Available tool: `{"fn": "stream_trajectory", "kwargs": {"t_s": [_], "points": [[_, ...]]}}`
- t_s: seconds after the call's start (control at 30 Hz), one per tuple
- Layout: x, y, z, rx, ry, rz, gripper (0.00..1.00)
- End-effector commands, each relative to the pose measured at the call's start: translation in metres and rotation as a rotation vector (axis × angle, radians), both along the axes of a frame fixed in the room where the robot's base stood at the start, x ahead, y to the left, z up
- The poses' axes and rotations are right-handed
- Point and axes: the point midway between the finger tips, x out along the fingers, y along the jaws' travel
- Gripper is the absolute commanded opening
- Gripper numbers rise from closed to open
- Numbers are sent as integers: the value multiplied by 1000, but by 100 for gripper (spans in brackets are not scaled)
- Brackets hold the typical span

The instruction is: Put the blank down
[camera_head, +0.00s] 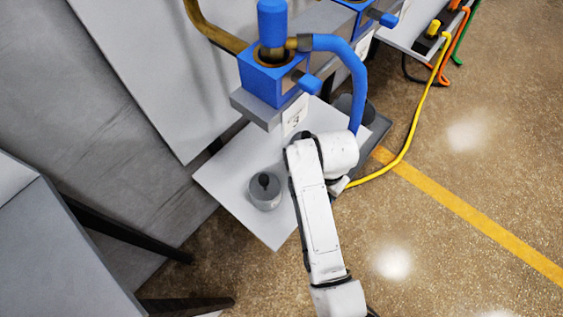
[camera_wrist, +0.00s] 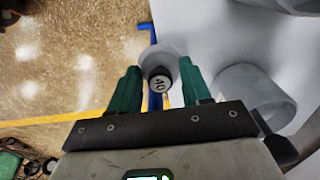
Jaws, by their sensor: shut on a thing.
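The blank (camera_wrist: 159,85) shows in the wrist view as a small dark cylinder with white characters on its face and a paler grey part behind it. It sits between the two green fingers of my gripper (camera_wrist: 157,88), which is shut on it. In the head view my white arm reaches over a pale table (camera_head: 232,181), and its links hide the gripper and the blank. Whether the blank touches the surface beneath cannot be told.
A grey pot (camera_head: 265,195) with a black knob stands on the table, left of my arm. A blue valve block (camera_head: 272,75) with a blue hose (camera_head: 356,80) overhangs the table's back. A grey cylinder (camera_wrist: 240,85) is close right of my gripper. A yellow hose (camera_head: 415,125) crosses the floor.

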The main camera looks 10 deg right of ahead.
Motion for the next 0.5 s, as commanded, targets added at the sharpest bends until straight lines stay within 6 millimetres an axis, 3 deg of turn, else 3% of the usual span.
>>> {"fn": "stream_trajectory", "kwargs": {"t_s": [0.5], "points": [[86, 61, -2, 3, -3, 1, 0]]}}
